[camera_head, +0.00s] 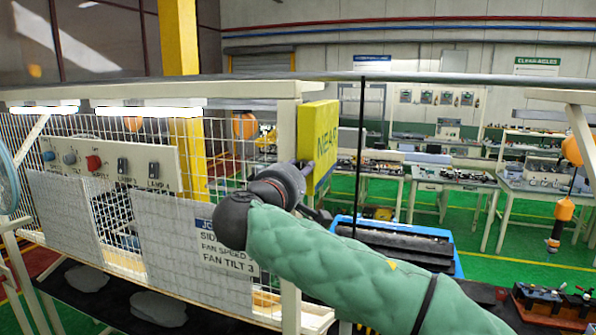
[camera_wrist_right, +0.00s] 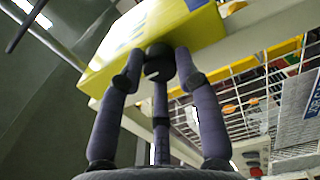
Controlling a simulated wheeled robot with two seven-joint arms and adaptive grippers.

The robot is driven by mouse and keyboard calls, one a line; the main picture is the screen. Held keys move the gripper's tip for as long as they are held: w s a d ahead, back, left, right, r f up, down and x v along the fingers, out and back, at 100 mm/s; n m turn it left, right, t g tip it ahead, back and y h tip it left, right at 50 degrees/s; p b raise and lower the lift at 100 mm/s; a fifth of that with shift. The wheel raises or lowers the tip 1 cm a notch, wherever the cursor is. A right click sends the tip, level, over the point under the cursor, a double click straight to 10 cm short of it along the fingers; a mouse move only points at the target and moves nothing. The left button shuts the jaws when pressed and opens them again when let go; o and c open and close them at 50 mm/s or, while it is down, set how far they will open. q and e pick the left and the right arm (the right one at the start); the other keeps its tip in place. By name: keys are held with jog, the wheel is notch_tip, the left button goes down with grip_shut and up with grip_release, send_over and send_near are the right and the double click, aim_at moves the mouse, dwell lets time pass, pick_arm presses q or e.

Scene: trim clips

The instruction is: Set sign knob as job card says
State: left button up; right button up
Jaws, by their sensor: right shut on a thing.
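The yellow sign box (camera_head: 327,135) hangs on the pale post at the frame's right end; the letters "NEAR" show on its side. In the right wrist view its yellow underside (camera_wrist_right: 130,45) fills the top, with a dark round knob (camera_wrist_right: 158,70) below it. My right gripper (camera_wrist_right: 160,58) is shut on this knob, its fingers around it. In the head view the right gripper (camera_head: 306,168) is mostly hidden behind my wrist. My left gripper is out of view.
A control panel (camera_head: 110,168) with a blue knob, a grey knob, a red knob and switches is on the wire mesh at left. Grey boards (camera_head: 185,225) hang below it. A blue tray (camera_head: 395,235) lies behind my right arm. Workbenches (camera_head: 440,180) stand farther back.

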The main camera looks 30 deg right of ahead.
jog(key=shift+f, duration=0.25)
jog(key=o, duration=1.1)
jog(key=shift+o, duration=0.2)
jog(key=shift+d+r, duration=0.15)
jog(key=v, duration=1.2)
